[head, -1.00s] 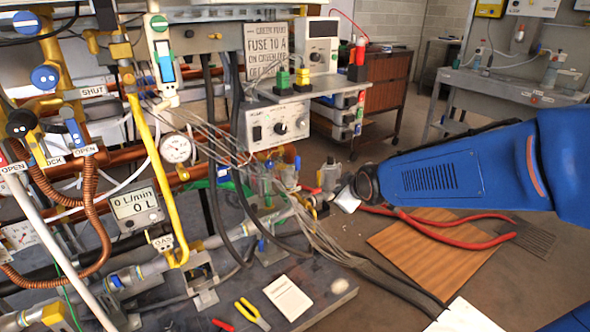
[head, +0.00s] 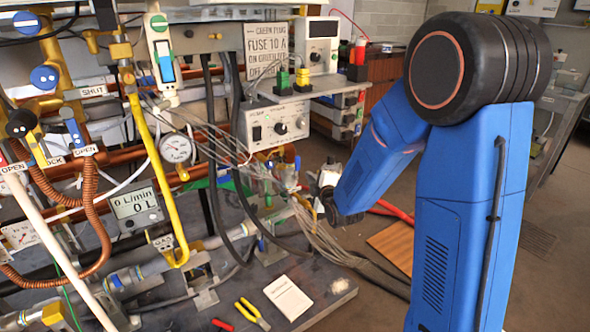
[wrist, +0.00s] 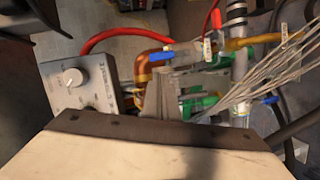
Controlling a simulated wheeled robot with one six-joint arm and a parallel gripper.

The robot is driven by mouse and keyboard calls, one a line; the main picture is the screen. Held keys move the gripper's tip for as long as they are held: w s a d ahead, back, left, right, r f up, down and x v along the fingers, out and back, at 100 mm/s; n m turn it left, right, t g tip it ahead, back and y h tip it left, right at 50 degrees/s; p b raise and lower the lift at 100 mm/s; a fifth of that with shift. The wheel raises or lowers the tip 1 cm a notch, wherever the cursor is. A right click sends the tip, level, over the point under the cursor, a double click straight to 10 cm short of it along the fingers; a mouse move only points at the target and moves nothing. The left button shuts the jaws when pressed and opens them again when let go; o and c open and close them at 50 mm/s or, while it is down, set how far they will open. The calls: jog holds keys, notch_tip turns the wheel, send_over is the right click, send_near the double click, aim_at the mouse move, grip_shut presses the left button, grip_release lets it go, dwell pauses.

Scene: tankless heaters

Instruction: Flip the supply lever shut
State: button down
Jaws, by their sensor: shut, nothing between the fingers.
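My gripper shows in the wrist view (wrist: 178,75) with its grey fingers together and empty. They point toward a cluster of pipes and small valves. A blue valve lever (wrist: 163,55) lies close beside the fingertips; I cannot tell whether they touch it. Another blue lever (wrist: 270,100) is farther right. In the head view, my wrist is by the pipe cluster at the centre, and the fingertips are hard to make out. A blue lever (head: 297,163) stands there among thin grey lines. I cannot read which lever is the supply one.
A bundle of thin grey lines (wrist: 272,88) crosses the valves. A red hose (wrist: 112,37) runs behind. The bench (head: 335,290) holds yellow-handled pliers (head: 252,313) and a paper.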

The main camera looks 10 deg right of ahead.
aim_at(296, 168)
jog(key=shift+w+a+f+n+t+y, duration=0.1)
jog(key=shift+w+a+f+n+t, duration=0.25)
jog(key=shift+w+f+n, duration=0.15)
jog(key=shift+w+a+f+n+t+y, duration=0.1)
jog(key=shift+w+a+f+n+t, duration=0.1)
jog(key=shift+w+f+n+t, duration=0.35)
jog(key=shift+w+a+f+n+t+y, duration=0.1)
jog(key=shift+w+a+f+n+t, duration=0.1)
jog(key=shift+w+a+f+n, duration=0.3)
jog(key=shift+d+f, duration=0.1)
jog(key=shift+d, duration=0.1)
jog(key=w+a, duration=0.1)
jog(key=w, duration=0.8)
jog(key=shift+w+a, duration=0.2)
jog(key=shift+w, duration=0.1)
jog(key=shift+d, duration=0.1)
